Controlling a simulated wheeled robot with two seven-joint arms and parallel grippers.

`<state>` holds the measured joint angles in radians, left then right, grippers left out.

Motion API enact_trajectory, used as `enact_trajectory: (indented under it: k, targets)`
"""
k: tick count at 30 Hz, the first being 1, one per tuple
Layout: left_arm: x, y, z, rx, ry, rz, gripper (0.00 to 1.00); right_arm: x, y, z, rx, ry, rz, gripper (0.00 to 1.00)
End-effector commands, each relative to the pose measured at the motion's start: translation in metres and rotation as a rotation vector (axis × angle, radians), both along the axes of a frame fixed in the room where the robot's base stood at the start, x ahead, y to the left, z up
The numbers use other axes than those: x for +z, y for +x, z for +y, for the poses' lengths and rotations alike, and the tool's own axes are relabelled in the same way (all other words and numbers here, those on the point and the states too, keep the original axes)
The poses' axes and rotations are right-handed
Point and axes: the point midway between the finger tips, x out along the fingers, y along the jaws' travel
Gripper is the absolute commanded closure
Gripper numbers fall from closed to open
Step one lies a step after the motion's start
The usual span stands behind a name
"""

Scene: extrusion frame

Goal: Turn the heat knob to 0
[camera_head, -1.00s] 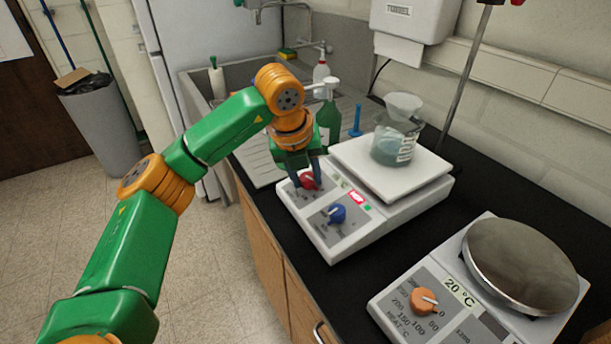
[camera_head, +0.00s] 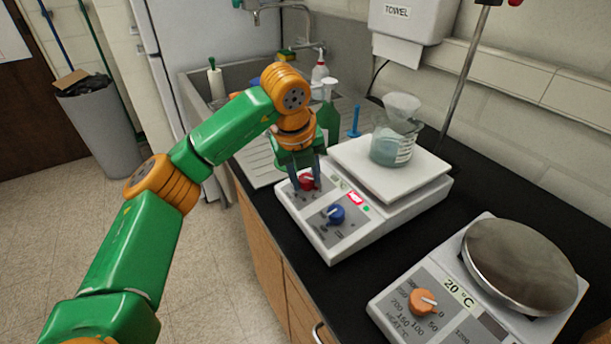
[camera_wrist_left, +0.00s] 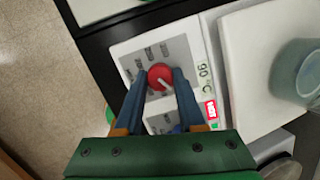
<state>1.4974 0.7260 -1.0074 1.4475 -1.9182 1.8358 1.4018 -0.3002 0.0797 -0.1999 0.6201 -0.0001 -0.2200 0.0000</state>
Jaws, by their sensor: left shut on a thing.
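The near hot plate (camera_head: 330,252) is white with a grey panel, a red knob (camera_head: 307,182) and a blue knob (camera_head: 336,214). In the left wrist view the red knob (camera_wrist_left: 159,77) sits between my left gripper's fingers (camera_wrist_left: 159,75), and a white pointer on it slants toward the lower right. My left gripper (camera_head: 306,182) is shut on the red knob. The marks around this knob are too small to read. The display (camera_wrist_left: 202,78) seems to read 90 °C, beside a red lit sign (camera_wrist_left: 210,109). My right gripper is out of view.
A beaker (camera_head: 392,148) of bluish liquid stands on the white top plate. A second hot plate (camera_head: 385,304) with an orange knob (camera_head: 423,301), marked heat and showing 20 °C, stands at the lower right. A green bottle (camera_head: 329,118) is behind my gripper. Black counter lies between the plates.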

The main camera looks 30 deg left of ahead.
Motion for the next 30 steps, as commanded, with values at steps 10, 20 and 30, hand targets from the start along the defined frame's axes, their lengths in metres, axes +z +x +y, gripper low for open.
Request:
enact_trajectory:
  k: [10, 20, 30]
  targets:
    - [0.001, 0.0, 0.0, 0.001, 0.0, -0.002, 0.31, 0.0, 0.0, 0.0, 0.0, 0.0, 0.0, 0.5]
    - [0.041, -0.012, -0.001, 0.0, -0.001, -0.007, 0.31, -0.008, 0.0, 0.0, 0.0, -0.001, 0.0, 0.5]
    - [0.068, -0.021, -0.001, 0.001, -0.001, -0.002, 0.31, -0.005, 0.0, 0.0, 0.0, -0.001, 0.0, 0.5]
